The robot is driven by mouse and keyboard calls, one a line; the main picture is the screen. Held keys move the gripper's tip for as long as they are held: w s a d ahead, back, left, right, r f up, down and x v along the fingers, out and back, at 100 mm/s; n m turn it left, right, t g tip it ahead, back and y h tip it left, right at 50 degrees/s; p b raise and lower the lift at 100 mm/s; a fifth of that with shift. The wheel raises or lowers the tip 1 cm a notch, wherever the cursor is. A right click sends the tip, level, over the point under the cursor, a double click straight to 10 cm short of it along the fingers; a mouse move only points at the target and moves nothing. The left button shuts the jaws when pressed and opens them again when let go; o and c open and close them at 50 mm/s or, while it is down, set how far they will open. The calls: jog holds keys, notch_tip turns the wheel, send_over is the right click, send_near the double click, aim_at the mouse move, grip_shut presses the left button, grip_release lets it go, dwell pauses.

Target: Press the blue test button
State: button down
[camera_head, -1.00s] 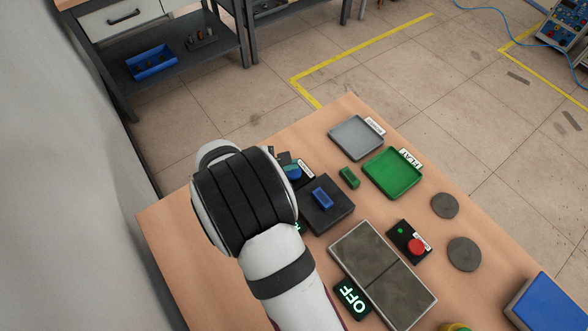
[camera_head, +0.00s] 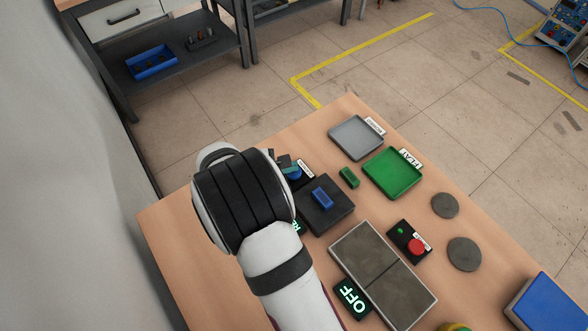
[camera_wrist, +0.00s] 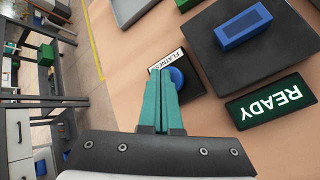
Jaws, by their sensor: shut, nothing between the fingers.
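The blue test button (camera_wrist: 177,76) is a round blue cap on a small black box with a label reading "FLATNE…", partly covered by my fingers in the wrist view. It also shows in the head view (camera_head: 294,173), just right of my wrist. My gripper (camera_wrist: 161,72) has teal fingers, shut together with nothing between them. Their tips overlap the left part of the button in the wrist view. I cannot tell whether they touch the cap or hover above it. In the head view my arm hides most of the gripper.
A dark plate with a blue block (camera_head: 322,197) and a lit READY sign (camera_wrist: 270,102) lie close to the button. A green block (camera_head: 349,177), grey tray (camera_head: 356,137), green tray (camera_head: 392,173) and red-button box (camera_head: 409,241) stand farther right.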

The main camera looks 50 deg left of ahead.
jog(key=shift+f, duration=0.45)
dwell(0.3)
jog(key=shift+r, duration=0.9)
jog(key=shift+r, duration=2.5)
